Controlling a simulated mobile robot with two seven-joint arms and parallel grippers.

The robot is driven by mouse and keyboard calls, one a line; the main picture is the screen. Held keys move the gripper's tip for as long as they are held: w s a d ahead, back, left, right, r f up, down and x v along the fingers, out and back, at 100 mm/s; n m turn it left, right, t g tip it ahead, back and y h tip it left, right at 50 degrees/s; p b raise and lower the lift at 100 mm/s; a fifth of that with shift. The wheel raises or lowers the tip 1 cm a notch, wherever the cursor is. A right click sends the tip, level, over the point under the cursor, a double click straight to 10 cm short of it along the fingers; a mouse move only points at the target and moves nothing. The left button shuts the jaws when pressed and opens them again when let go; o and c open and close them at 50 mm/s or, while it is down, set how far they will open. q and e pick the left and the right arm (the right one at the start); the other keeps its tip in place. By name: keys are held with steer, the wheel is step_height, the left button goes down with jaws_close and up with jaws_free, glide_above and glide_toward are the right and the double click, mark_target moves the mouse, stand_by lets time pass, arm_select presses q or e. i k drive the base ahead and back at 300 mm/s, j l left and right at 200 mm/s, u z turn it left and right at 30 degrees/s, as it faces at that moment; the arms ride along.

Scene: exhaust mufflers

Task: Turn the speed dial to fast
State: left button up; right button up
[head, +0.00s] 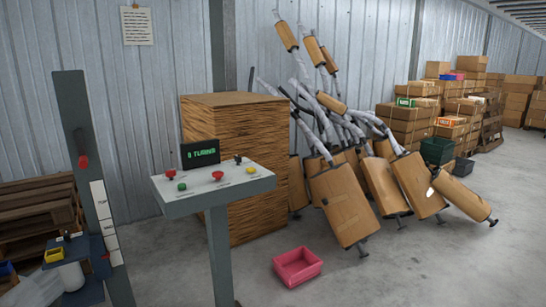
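A grey control panel (215,188) on a post stands left of the middle in the head view. Its sloped top carries a red mushroom button (217,175), another red knob (170,173), a small green button (182,187), a yellow button (251,170) and a small black knob (238,158) at the back. The black knob may be the speed dial; its setting and the panel labels are too small to read. A dark display (200,153) with green text stands at the panel's back edge. Neither of my grippers is in view.
A dark post (80,130) with a red handle (83,162) stands at the left. Behind the panel is a large wooden crate (250,150). Several mufflers (340,205) lean in a heap to its right. A pink bin (297,267) sits on the floor. Floor at the front right is clear.

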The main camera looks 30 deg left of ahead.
mark_target(238, 159)
steer(key=i+u, duration=0.1)
steer(key=i, duration=0.5)
steer(key=i+l+u, duration=0.1)
steer(key=i, duration=0.45)
steer(key=i+l+u, duration=0.15)
steer(key=i+u, duration=0.2)
steer(key=i+l+u, duration=0.35)
steer(key=i+j, duration=0.1)
